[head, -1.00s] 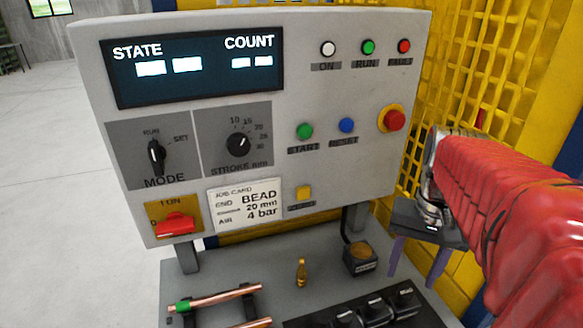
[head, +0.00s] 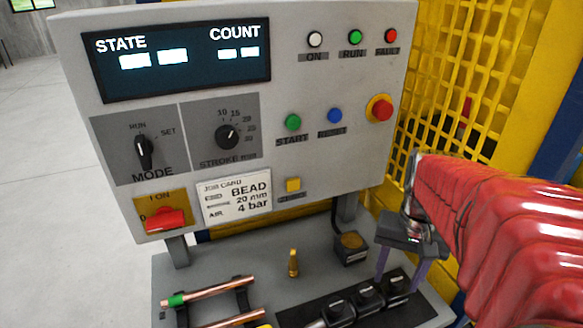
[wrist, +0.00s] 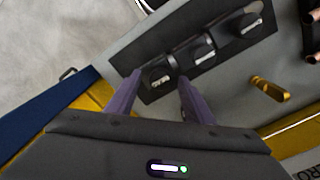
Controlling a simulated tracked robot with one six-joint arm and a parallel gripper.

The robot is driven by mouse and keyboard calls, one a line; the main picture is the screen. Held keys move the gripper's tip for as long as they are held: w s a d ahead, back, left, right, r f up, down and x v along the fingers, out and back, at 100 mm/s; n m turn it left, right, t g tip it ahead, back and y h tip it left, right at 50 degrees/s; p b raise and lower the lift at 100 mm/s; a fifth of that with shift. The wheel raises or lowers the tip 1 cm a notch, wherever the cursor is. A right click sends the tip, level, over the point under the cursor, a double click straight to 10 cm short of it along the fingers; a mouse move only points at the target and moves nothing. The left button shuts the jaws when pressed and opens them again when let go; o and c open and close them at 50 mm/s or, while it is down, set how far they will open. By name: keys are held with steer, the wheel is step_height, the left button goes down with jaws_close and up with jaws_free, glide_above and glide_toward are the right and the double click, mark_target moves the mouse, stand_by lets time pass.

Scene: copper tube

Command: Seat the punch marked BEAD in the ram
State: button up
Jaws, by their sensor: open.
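Several black punches lie in a row on a dark rack (head: 300,318) at the bottom of the head view. The rightmost punch (head: 397,281) carries a pale label too small to read surely now; it looked like BEAD a second ago. My gripper (head: 382,284) is open, its purple fingers pointing down by the right end of the row. In the wrist view, my gripper (wrist: 158,78) has a finger on either side of the end punch (wrist: 160,77), with gaps beside it. I cannot tell how far above it the fingertips are. The ram cannot be made out.
A grey control panel (head: 330,200) stands behind the bench. A brass piece (head: 293,263) stands upright and a small dark box (head: 351,248) sits behind the rack. Copper tubes (head: 215,291) lie at left. A yellow mesh guard (head: 455,110) rises at right.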

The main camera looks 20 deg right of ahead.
steer(key=shift+c, duration=0.5)
jaws_close()
stand_by(0.3)
stand_by(0.8)
